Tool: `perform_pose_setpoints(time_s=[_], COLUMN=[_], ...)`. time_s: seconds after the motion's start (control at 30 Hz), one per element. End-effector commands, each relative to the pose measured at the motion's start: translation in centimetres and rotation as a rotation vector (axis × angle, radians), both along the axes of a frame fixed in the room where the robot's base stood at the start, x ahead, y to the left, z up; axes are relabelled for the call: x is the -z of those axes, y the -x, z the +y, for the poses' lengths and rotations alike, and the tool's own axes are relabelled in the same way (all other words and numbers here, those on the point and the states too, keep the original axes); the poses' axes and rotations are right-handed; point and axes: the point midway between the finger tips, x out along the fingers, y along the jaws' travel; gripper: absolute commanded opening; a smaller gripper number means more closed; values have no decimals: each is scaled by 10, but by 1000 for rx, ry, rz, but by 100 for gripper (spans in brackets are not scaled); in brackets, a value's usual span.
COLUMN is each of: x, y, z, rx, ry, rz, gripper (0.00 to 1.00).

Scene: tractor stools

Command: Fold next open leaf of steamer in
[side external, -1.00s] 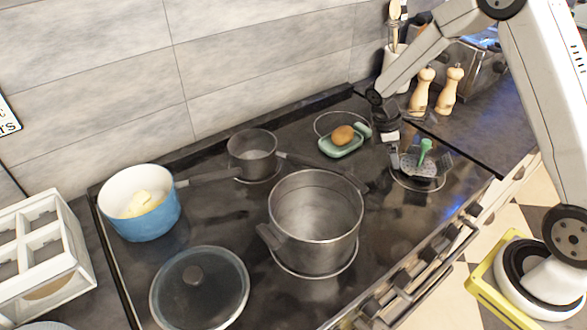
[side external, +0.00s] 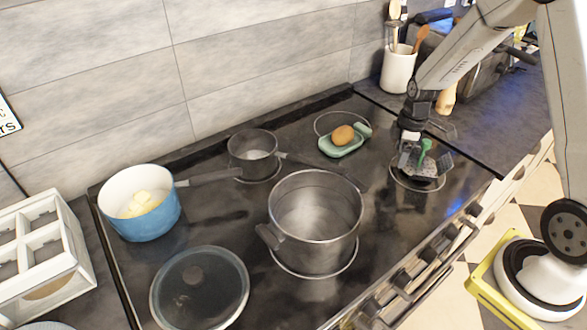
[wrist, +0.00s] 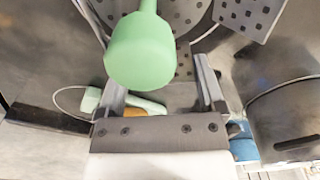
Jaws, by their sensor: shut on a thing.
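My gripper (side external: 407,143) is low at the steamer's back left edge, shut on a leaf; the hold itself is small and partly hidden. In the wrist view, perforated leaves (wrist: 245,18) show beyond my gripper (wrist: 160,75), some tilted up. The green handle (wrist: 143,50) stands in front of the camera and hides part of the leaves and of the space between the fingers.
A green dish (side external: 340,150) with a brown potato-like item (side external: 343,134) is close left of the steamer. A large steel pot (side external: 315,222), a small saucepan (side external: 253,153), a blue pot (side external: 140,217) and a glass lid (side external: 199,290) occupy the hob. A white utensil jar (side external: 397,70) stands behind.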

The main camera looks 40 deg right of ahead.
Motion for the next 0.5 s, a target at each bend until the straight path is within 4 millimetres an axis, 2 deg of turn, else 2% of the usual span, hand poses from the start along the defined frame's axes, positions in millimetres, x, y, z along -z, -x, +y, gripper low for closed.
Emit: perform_pose_setpoints(time_s=[0.5], x=[0], y=[2], z=[-2], rx=[0], ry=[-41], rz=[-45], gripper=[29])
